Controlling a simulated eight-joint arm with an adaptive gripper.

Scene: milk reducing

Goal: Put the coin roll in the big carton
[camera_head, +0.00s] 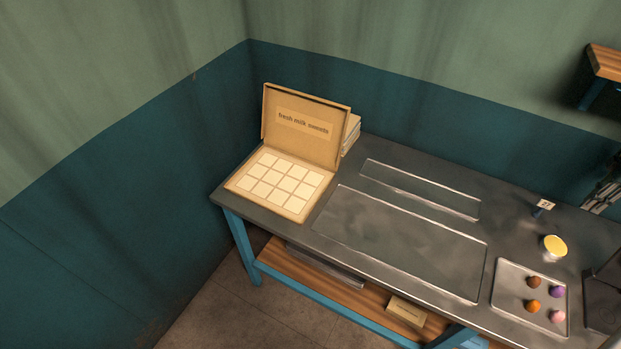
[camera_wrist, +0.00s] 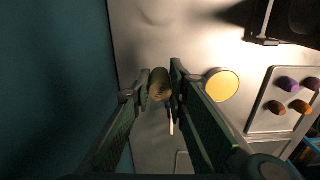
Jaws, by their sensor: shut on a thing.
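The big carton (camera_head: 263,204) stands open on the left end of the table in the head view. Its lid (camera_head: 293,101) is raised and labelled "fresh milk sweets". Its base shows a grid of several pale, empty-looking compartments. In the wrist view my gripper (camera_wrist: 161,85) is shut on a brownish-gold, round-ended thing (camera_wrist: 160,86), which looks like the coin roll. Only its end shows between the fingers. My gripper is beside the yellow-topped cup (camera_wrist: 222,85), on the wall side. I cannot make out my gripper in the head view, and the carton is outside the wrist view.
The yellow-topped cup (camera_head: 555,246) stands near a small number card (camera_head: 545,204). A metal tray (camera_head: 507,275) holds several coloured balls. A dark object (camera_head: 604,297) is at the right edge. The table's middle is clear apart from flat outlined panels. Walls border the back and left.

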